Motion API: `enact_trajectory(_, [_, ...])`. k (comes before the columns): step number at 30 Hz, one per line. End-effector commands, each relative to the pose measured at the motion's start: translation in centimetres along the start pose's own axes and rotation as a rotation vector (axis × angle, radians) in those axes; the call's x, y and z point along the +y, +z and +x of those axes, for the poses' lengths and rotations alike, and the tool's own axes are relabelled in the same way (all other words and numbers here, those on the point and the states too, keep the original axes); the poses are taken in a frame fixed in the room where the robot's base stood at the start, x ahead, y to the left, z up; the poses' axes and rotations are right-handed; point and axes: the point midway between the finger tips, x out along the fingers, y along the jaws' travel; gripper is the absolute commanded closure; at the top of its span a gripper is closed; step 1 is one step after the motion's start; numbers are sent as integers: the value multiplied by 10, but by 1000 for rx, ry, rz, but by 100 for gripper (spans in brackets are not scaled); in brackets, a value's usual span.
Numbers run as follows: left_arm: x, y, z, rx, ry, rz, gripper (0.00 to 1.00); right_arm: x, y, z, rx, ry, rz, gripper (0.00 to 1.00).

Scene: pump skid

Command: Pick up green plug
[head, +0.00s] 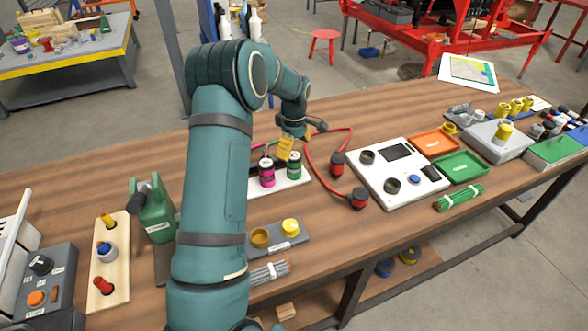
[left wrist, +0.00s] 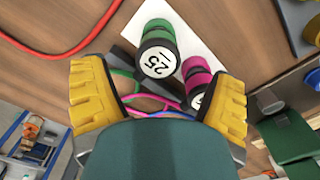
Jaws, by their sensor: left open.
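The green plug (head: 294,165) stands on a white board (head: 292,181) on the wooden bench, beside a magenta plug (head: 267,173). In the left wrist view the green plug (left wrist: 158,50) shows a white end marked with digits, and the magenta plug (left wrist: 196,76) is to its right. My left gripper (head: 286,148) is above and beside the plugs in the head view. Its yellow fingers are wide apart in the left wrist view (left wrist: 160,102), with nothing held between them. The green plug appears beyond the fingertips. Green and magenta cables show between the fingers.
Red cables with dark-ended red connectors (head: 337,164) lie to the right of the board. A white panel (head: 398,184), an orange tray (head: 435,142) and a green tray (head: 460,167) lie farther right. A grey block with yellow caps (head: 278,246) is nearer the front.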

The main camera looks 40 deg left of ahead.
Motion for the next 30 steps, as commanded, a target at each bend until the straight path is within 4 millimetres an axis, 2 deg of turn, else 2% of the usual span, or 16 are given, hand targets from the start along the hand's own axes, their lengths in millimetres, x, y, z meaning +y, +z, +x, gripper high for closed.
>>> enact_trajectory(8, [0, 1, 17, -1, -2, -1, 14, 1, -1, 4, 2, 0, 0, 100])
enact_trajectory(17, [1, 3, 57, 0, -1, -1, 14, 5, -2, 13, 7, 0, -1, 100])
enact_trajectory(25, [2, 3, 59, 0, 1, 0, 15, 5, -2, 13, 7, 0, -1, 100])
enact_trajectory(29, [2, 3, 59, 0, 1, 0, 60, 5, -2, 13, 7, 0, -1, 100])
enact_trajectory(30, [2, 3, 59, 0, 1, 0, 74, 5, -2, 13, 7, 0, -1, 100])
